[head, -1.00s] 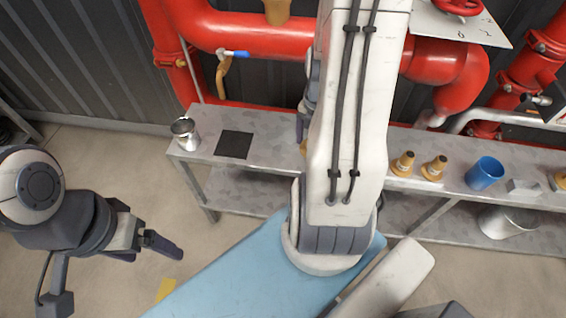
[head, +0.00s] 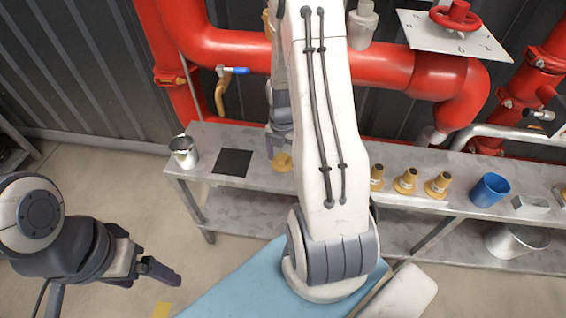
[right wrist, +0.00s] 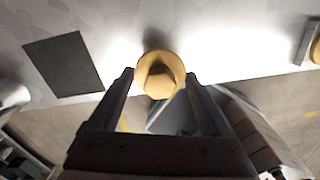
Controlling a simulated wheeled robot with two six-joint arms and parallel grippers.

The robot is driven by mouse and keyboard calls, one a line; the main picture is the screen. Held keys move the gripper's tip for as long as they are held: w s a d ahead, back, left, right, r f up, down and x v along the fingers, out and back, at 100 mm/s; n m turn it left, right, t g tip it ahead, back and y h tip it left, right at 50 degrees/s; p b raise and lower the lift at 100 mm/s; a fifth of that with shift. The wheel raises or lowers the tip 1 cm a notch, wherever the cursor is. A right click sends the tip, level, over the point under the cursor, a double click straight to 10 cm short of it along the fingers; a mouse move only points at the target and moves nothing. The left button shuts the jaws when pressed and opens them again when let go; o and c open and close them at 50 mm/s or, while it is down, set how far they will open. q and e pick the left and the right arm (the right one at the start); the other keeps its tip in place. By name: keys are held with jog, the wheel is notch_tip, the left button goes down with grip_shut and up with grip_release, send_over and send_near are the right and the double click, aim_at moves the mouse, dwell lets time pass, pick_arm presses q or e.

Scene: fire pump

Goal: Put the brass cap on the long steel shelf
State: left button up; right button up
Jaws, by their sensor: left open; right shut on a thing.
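The brass cap (head: 282,162) is a small round yellow-brass piece. My right gripper (head: 277,146) is shut on it and holds it by the long steel shelf (head: 208,143), to the right of a black square. In the right wrist view the cap (right wrist: 160,73) sits between the fingertips, over the shelf's edge; I cannot tell whether it touches the shelf. My right arm hides the shelf's middle in the head view. My left gripper (head: 160,269) is open and empty over the floor at the left.
On the shelf are a steel cup (head: 184,152), the black square (head: 232,162), several brass nozzles (head: 405,181), a blue cup (head: 489,189) and a grey block (head: 530,205). Red pipes (head: 385,66) run behind it. A bucket (head: 515,241) stands below.

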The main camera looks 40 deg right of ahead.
aim_at(283, 163)
jog(key=shift+f, duration=1.4)
jog(key=shift+f, duration=0.15)
jog(key=o, duration=1.4)
jog(key=shift+c, duration=0.2)
jog(key=shift+r, duration=0.25)
notch_tip(283, 163, up, 12)
jog(key=shift+f+p, duration=0.1)
jog(key=shift+p, duration=0.9)
jog(key=shift+f, duration=0.15)
